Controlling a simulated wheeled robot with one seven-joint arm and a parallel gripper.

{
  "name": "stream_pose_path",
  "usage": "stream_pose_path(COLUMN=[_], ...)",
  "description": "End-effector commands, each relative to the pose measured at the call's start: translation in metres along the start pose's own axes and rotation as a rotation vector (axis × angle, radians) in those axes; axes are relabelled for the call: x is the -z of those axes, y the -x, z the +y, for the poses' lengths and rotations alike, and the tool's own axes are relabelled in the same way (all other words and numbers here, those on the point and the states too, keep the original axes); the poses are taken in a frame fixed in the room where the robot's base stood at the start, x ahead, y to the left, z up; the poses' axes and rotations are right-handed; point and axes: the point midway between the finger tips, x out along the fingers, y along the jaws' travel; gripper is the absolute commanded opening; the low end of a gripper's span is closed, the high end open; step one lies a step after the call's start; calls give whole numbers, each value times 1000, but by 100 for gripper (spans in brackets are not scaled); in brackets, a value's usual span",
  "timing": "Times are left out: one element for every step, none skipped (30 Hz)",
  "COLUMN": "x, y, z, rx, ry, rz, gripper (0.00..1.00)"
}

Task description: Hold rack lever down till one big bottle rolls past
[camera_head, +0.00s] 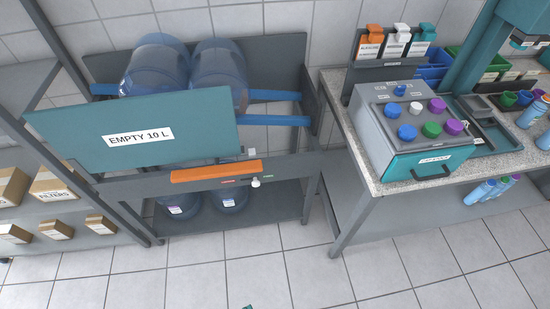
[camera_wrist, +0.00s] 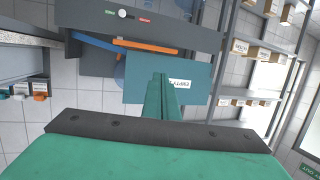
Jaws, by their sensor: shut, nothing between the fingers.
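The rack (camera_head: 292,168) stands at the left with a teal sign reading "EMPTY 10 L" (camera_head: 200,122) on its front. A long orange lever (camera_head: 216,171) lies along the front panel, beside a white knob (camera_head: 255,183). Two big blue bottles (camera_head: 157,66) (camera_head: 219,70) lie on the upper level. Two more (camera_head: 180,205) (camera_head: 232,198) show below, partly hidden by the panel. In the wrist view, upside down, my gripper (camera_wrist: 163,78) is shut and empty, overlapping the sign (camera_wrist: 196,88); the orange lever (camera_wrist: 146,46) is beyond the fingertips, apart from them.
A workbench (camera_head: 350,160) to the right carries a grey control box (camera_head: 375,120) with coloured knobs. Shelves with small cardboard boxes (camera_head: 52,185) stand at the left. The tiled floor (camera_head: 270,270) in front of the rack is clear.

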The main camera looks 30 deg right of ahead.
Motion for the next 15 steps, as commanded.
stream_pose_path(x=[0, 0, 0, 0, 0, 0, 0, 0, 0, 0, 0, 0, 0, 0, -1], y=[0, 0, 0, 0, 0, 0, 0, 0, 0, 0, 0, 0, -1, -2, -5], z=[0, 0, 0, 0, 0, 0, 0, 0, 0, 0, 0, 0, 0, 0, 1], rx=[0, 0, 0, 0, 0, 0, 0, 0, 0, 0, 0, 0, -1, -2, -5], ry=[0, 0, 0, 0, 0, 0, 0, 0, 0, 0, 0, 0, 0, 0, -1], rz=[0, 0, 0, 0, 0, 0, 0, 0, 0, 0, 0, 0, 0, 1, 2], gripper=[0, 0, 0, 0, 0, 0, 0, 0, 0, 0, 0, 0, 0, 0, 0])
